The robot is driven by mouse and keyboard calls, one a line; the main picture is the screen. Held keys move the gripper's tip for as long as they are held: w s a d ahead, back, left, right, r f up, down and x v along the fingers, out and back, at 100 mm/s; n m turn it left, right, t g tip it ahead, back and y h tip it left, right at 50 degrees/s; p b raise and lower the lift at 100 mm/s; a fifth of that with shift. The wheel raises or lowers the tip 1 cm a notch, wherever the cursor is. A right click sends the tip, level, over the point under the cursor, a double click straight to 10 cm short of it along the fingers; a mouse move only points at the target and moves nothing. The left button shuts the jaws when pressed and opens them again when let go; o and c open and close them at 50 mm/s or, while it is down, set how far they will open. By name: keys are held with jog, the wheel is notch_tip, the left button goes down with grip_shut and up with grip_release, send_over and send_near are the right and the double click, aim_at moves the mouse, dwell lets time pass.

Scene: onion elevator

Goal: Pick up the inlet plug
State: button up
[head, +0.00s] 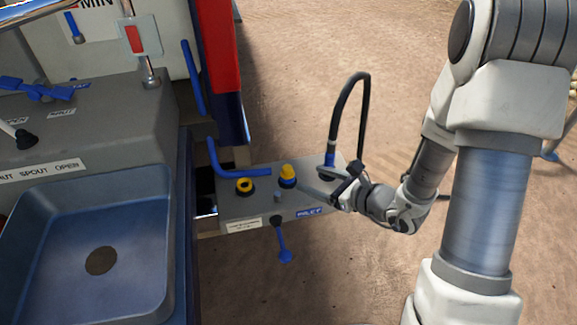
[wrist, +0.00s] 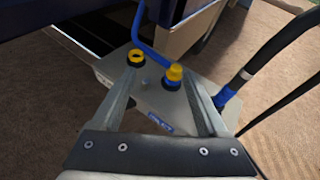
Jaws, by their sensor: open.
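A plug with a yellow top and blue body, which looks like the inlet plug (head: 287,172), stands upright on a grey box (head: 262,205) bearing a blue INLET label (head: 309,212). The plug also shows in the wrist view (wrist: 174,74), between the finger lines and nearer the right finger. My gripper (head: 308,181) is open and empty, just right of the plug in the head view. In the wrist view its fingers (wrist: 160,76) spread over the box, pointing toward the plug. I cannot tell whether either finger touches it.
A yellow-ringed black port (head: 244,186) sits left of the plug, with a bent blue handle (head: 232,170) behind. A black hose (head: 337,110) rises from a blue fitting at the box's right. A blue lever (head: 282,242) hangs in front. A blue basin (head: 90,245) stands left.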

notch_tip(320, 180, down, 5)
jog(key=w+d+m+t+h, duration=0.1)
jog(key=w+d+m, duration=0.1)
jog(key=m, duration=0.1)
jog(key=b, duration=0.3)
send_near(290, 172)
jog(key=shift+h, duration=0.3)
jog(key=x, duration=0.5)
jog(key=shift+w+a+r, duration=0.1)
jog(key=shift+w+a, duration=0.05)
jog(key=shift+a, duration=0.1)
jog(key=shift+b+x, duration=0.7)
jog(key=shift+x, duration=2.35)
grip_shut()
